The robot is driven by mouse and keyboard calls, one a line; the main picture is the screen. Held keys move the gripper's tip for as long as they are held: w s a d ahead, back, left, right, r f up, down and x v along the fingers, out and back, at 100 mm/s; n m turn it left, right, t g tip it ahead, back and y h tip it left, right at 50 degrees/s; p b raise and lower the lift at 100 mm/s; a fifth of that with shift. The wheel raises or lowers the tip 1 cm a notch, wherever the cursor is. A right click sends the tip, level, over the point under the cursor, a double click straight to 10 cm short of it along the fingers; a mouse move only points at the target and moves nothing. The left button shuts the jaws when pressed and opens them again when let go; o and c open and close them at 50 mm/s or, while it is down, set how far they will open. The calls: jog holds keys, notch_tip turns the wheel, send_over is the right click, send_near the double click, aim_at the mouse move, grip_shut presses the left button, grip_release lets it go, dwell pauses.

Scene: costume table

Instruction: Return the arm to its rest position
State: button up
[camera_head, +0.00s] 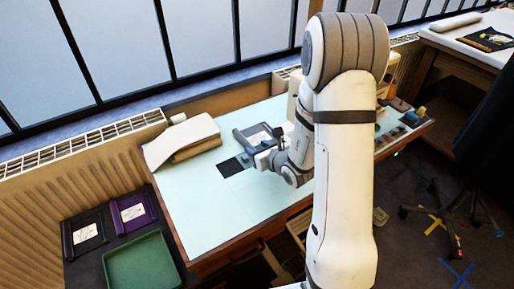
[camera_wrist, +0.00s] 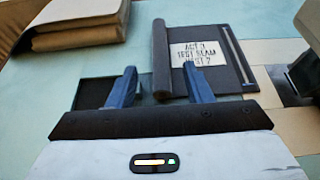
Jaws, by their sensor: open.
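My gripper (camera_wrist: 160,80) is open, with its two blue fingers spread and nothing held between them. In the head view my gripper (camera_head: 250,149) is low over the table mat (camera_head: 208,212), at the end of my bent arm. A flat black patch (camera_head: 229,168) lies beside the gripper, partly behind the left finger in the wrist view.
Folded beige cloth (camera_head: 186,139) lies at the table's back left. A green tray (camera_head: 143,265), a purple labelled piece (camera_head: 131,212) and a black labelled piece (camera_head: 84,234) sit at lower left. Objects at the table's right are partly hidden by my arm. A window and radiator run behind.

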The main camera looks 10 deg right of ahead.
jog(key=s+a+r+n+g+y+p, duration=0.1)
jog(key=s+a+r+n+g+y, duration=0.2)
jog(key=s+a+r+n+g, duration=0.45)
jog(key=s+a+r+n+g+y+p, duration=0.2)
jog(key=s+a+r+n+y, duration=0.15)
jog(key=s+r+n, duration=0.6)
jog(key=s+d+r+n+h+p, duration=0.2)
jog(key=s+d+r+n+h, duration=0.1)
jog(key=s+d+n+h, duration=0.6)
jog(key=d+n+h, duration=0.2)
jog(key=d+n, duration=0.2)
jog(key=n, duration=0.1)
jog(key=shift+s+r+n+p, duration=0.25)
jog(key=shift+r+n+p, duration=0.05)
jog(key=shift+r+n, duration=0.1)
jog(key=shift+d+g, duration=0.1)
jog(key=shift+g, duration=0.15)
